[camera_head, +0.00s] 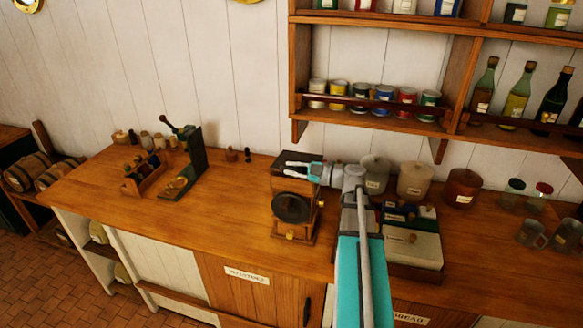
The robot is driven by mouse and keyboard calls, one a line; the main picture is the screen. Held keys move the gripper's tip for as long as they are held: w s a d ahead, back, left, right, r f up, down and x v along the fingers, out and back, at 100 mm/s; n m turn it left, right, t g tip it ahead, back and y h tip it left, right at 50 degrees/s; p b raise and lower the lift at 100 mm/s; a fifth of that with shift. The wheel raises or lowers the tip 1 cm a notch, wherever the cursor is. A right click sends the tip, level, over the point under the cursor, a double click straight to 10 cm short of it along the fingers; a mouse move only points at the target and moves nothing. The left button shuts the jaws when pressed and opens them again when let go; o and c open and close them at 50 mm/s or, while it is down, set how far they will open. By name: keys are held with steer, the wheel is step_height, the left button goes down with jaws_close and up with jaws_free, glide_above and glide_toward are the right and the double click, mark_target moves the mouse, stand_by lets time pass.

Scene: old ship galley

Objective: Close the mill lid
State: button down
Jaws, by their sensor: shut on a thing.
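The mill (309,221) is a wooden box with a dark round wheel on its front, standing on the counter right of the middle. A small dark panel at its top, which looks like the mill lid (284,159), shows beside and behind my fingertips. My gripper (289,169) reaches in from the right at the mill's top and is shut on what looks like this lid. My fingers hide part of the mill's top, and the lid's exact angle is hard to tell.
Canisters (414,181) and a pale box (412,244) stand close right of the mill. A green hand-lever device (193,160) and a small wooden rack (146,172) stand at left. A shelf with tins (360,97) hangs above. The counter left of the mill (228,217) is clear.

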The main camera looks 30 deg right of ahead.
steer(key=shift+s+a+f+b, duration=0.1)
steer(key=shift+a+f+b, duration=0.05)
steer(key=shift+f+b, duration=0.35)
steer(key=shift+s+a+f+b, duration=0.15)
steer(key=shift+f+b, duration=0.15)
steer(key=shift+f, duration=0.25)
steer(key=c, duration=0.7)
jaws_free()
steer(key=shift+w+f, duration=0.1)
steer(key=shift+d, duration=0.1)
steer(key=shift+d, duration=0.1)
steer(key=shift+v, duration=5.95)
